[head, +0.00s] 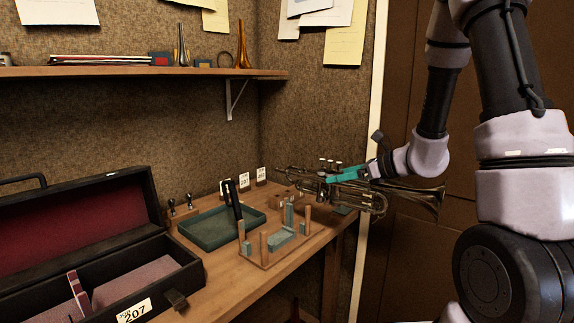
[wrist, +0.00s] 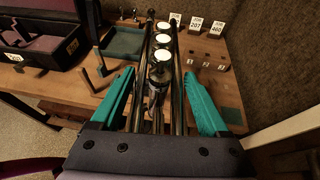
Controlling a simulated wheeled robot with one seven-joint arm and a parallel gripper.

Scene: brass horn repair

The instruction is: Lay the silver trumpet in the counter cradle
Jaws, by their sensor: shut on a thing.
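The silver trumpet (head: 428,202) is held level in my gripper (head: 345,176), at the right end of the counter. Its bell points right, past the counter's edge, and its mouthpiece end points left. In the wrist view, the trumpet's valves (wrist: 160,68) and tubes lie between the teal fingers of my gripper (wrist: 160,75). The counter cradle (head: 270,258) is a wooden base with upright pegs and pale green pads. It stands empty on the counter, in front of and to the left of the trumpet. In the wrist view the trumpet and gripper hide much of it.
An open black case (head: 95,205) with red lining, tagged 207, lies at the left. A green tray (head: 215,230) sits behind the cradle. Numbered cards (head: 244,181) stand at the back by a wooden block (wrist: 205,64). A shelf (head: 130,72) hangs above.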

